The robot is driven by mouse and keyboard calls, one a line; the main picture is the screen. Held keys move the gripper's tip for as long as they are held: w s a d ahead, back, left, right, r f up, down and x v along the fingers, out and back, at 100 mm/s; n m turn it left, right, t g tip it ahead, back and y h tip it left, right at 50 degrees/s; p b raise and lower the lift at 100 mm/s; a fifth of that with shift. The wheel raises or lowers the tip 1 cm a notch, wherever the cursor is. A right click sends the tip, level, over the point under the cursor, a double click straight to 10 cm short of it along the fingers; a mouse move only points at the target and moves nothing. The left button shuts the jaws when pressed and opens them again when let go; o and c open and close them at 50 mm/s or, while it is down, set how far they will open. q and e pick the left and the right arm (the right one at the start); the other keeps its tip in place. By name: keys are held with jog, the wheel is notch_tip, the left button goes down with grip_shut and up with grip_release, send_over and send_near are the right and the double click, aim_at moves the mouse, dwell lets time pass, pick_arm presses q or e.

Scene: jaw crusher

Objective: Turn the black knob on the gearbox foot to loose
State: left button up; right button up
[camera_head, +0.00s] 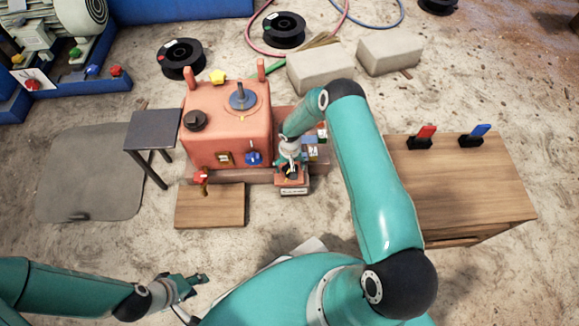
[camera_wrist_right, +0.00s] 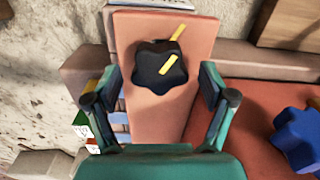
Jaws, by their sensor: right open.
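The black knob (camera_wrist_right: 158,68) with a yellow pointer bar sits on the orange-red gearbox foot (camera_wrist_right: 187,35) in the right wrist view. The bar points to the upper right. My right gripper (camera_wrist_right: 160,78) is open, with one finger to each side of the knob and gaps between. I cannot tell its height above the knob. In the head view the right gripper (camera_head: 290,163) points down over the foot, right of the gearbox (camera_head: 215,145), and partly hides the knob. My left gripper (camera_head: 190,284) hangs at the lower left, away from the gearbox; its jaws are unclear.
A blue knob (camera_head: 253,158) and a red valve (camera_head: 201,177) are on the gearbox front. A grey stool (camera_head: 152,130) stands left, and a wooden cabinet (camera_head: 460,190) with red and blue levers stands right. Concrete blocks (camera_head: 320,70) lie behind.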

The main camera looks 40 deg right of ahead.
jog(key=c, duration=1)
jog(key=shift+a, duration=0.15)
jog(key=shift+c, duration=0.8)
